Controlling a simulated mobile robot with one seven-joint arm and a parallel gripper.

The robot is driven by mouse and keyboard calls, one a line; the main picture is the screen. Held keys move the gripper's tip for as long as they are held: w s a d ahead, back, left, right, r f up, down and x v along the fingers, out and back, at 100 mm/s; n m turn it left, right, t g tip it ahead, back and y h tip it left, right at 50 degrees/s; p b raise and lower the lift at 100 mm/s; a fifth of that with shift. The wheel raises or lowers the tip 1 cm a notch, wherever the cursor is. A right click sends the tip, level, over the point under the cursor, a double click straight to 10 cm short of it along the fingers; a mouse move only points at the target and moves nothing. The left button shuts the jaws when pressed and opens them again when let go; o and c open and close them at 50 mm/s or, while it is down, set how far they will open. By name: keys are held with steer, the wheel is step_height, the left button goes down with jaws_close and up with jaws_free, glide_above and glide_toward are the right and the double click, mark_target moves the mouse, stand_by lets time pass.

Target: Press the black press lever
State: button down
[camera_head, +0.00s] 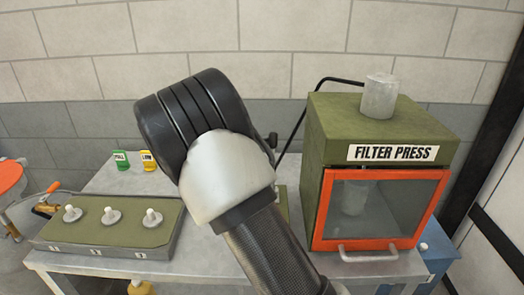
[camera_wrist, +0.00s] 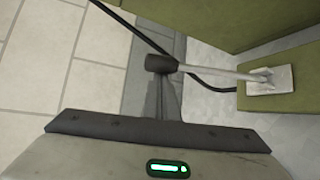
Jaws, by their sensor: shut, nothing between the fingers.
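The press lever shows in the wrist view as a pale rod (camera_wrist: 218,73) with a black knob (camera_wrist: 162,64) on its left end. Its right end joins a light bracket (camera_wrist: 268,80) on a green block. My gripper (camera_wrist: 166,88) is shut and empty, its narrow dark fingers pointing at the knob. The fingertips overlap the knob's lower edge in the picture; I cannot tell whether they touch. In the head view my arm hides the gripper and most of the lever; a small dark knob (camera_head: 272,140) shows just right of the arm.
The green filter press (camera_head: 320,190) with an orange-framed door (camera_head: 330,210) and white cylinder (camera_head: 379,96) stands right of my arm. A black hose (camera_head: 296,128) runs behind.

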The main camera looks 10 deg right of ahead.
steer(key=s+a+m+t+h+b, duration=0.25)
steer(key=s+b, duration=0.75)
steer(key=b, duration=0.6)
steer(key=p+v, duration=0.1)
steer(key=v, duration=1.6)
steer(key=shift+s+f+p, duration=0.2)
steer(key=shift+f+p, duration=0.1)
steer(key=shift+d+t, duration=0.15)
steer(key=shift+t, duration=0.1)
stand_by(0.6)
